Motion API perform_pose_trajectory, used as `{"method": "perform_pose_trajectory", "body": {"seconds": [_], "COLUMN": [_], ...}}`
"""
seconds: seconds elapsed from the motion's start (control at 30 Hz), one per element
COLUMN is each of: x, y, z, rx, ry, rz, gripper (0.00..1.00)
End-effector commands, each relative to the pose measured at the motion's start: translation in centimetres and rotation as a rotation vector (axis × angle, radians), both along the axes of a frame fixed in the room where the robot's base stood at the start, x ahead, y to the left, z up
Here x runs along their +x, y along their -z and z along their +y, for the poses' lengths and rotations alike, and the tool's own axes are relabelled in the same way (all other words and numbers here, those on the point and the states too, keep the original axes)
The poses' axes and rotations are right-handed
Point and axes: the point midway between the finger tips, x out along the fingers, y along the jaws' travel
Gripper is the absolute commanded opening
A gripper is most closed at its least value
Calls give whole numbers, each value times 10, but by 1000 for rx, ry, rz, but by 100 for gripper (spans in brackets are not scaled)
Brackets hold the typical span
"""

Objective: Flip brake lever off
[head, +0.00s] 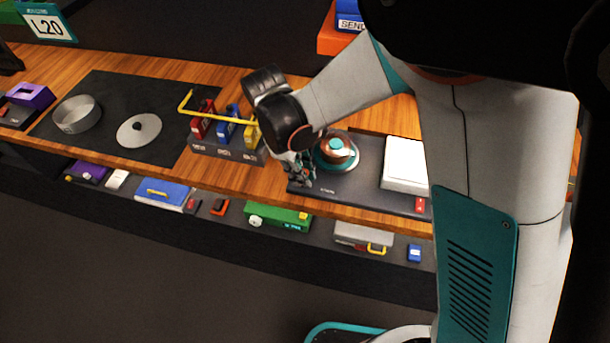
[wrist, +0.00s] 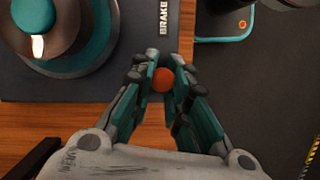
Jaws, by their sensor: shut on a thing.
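The brake lever's round orange-red knob (wrist: 163,80) sits between my gripper's fingers in the wrist view, beside the BRAKE label (wrist: 163,18). My gripper (wrist: 163,66) is closed on the knob, with a teal-lined finger on each side. The lever's shaft is hidden below the knob, so its tilt cannot be told. In the head view my gripper (head: 301,174) is over the left end of the dark trackball panel (head: 350,183), and the lever is hidden there. The trackball unit (head: 337,150), copper with a teal top, stands close by; it also shows in the wrist view (wrist: 60,38).
A white box (head: 404,164) and a small red block (head: 419,204) are on the panel's right side. Left of my gripper stands a rack with red, blue and yellow handles (head: 228,133) and a yellow bar (head: 213,115). A lower shelf holds several coloured boxes.

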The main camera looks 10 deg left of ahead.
Motion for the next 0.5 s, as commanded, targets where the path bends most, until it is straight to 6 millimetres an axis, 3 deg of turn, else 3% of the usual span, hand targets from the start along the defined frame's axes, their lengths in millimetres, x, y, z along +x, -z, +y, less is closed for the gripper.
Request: {"method": "perform_pose_trajectory", "body": {"seconds": [0.5], "x": [1], "y": [2], "z": [8], "rx": [-196], "ry": [0], "rz": [16], "gripper": [0]}}
